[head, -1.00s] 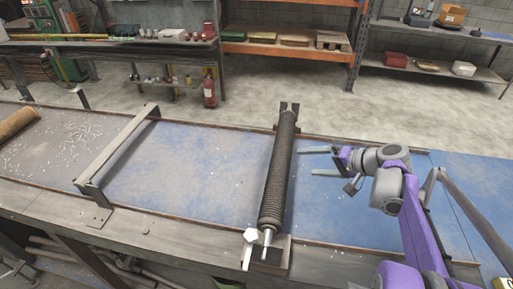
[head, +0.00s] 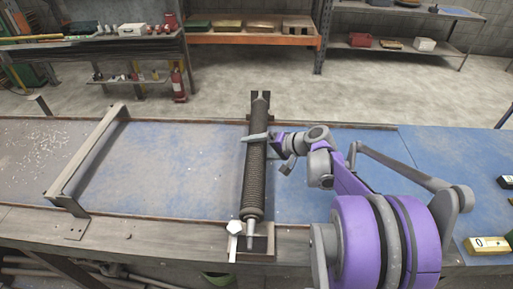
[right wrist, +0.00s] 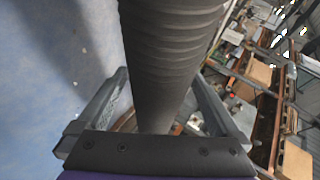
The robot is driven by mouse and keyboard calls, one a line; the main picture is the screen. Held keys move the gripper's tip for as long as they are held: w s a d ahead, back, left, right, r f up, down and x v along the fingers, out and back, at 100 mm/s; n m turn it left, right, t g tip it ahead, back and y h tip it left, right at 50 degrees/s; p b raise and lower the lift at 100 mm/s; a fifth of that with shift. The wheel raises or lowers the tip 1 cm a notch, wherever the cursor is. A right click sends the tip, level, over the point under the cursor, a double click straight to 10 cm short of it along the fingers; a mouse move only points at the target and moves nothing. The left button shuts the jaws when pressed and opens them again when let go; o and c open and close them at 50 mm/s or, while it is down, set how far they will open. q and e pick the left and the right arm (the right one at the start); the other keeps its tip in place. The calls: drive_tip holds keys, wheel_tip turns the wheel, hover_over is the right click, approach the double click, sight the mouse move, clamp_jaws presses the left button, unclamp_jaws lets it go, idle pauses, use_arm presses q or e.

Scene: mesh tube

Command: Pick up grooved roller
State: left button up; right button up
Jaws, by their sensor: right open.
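The grooved roller (head: 255,185) is a long dark ribbed cylinder lying across the blue bed, with a bare metal shaft at its near end. It also shows in the right wrist view (right wrist: 168,50), running between the fingers. My right gripper (head: 256,137) reaches in from the right at the roller's upper half. Its jaws are open, with one finger on either side of the roller; I cannot tell whether they touch it. My left gripper is not in view.
A metal crossbar frame (head: 90,155) spans the bed at left. The blue bed (head: 175,165) between them is clear. A yellow item (head: 487,245) lies at lower right.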

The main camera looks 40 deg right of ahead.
drive_tip(key=shift+w+a+f, duration=0.1)
drive_tip(key=shift+w+f, duration=0.15)
drive_tip(key=shift+w, duration=0.05)
drive_tip(key=shift+s, duration=0.15)
drive_tip(key=shift+c, duration=0.4)
drive_tip(key=shift+r, duration=0.15)
clamp_jaws()
